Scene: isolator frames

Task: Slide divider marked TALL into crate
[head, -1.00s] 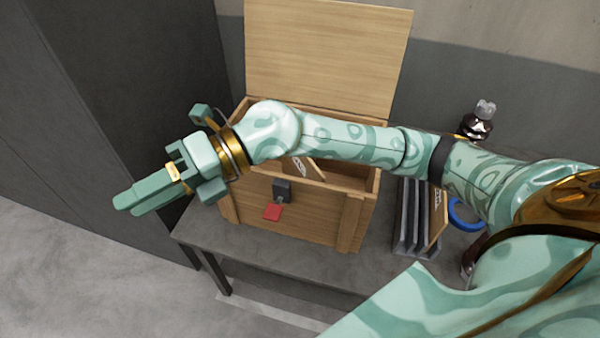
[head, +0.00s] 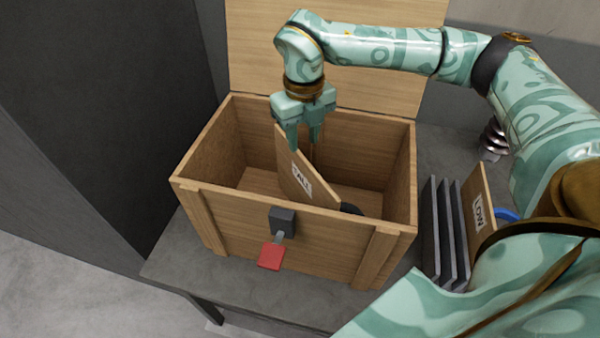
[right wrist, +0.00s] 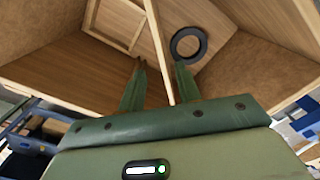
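The divider marked TALL (head: 299,176) is a thin wooden panel inside the open wooden crate (head: 270,240), set at an angle to its walls and leaning. My right gripper (head: 304,142) is over the crate, fingers down, one on each side of the divider's upper edge. In the right wrist view the divider (right wrist: 159,45) runs between the two fingers (right wrist: 160,72), with a gap showing on both sides, so the gripper is open. The divider's lower edge is partly hidden by the crate's front wall. My left gripper is out of view.
A black ring (right wrist: 188,44) lies in the crate. The crate's lid (head: 250,50) stands open behind. Right of the crate, a rack of grey plates (head: 444,230) holds a divider marked LOW (head: 478,205). The left tabletop is clear.

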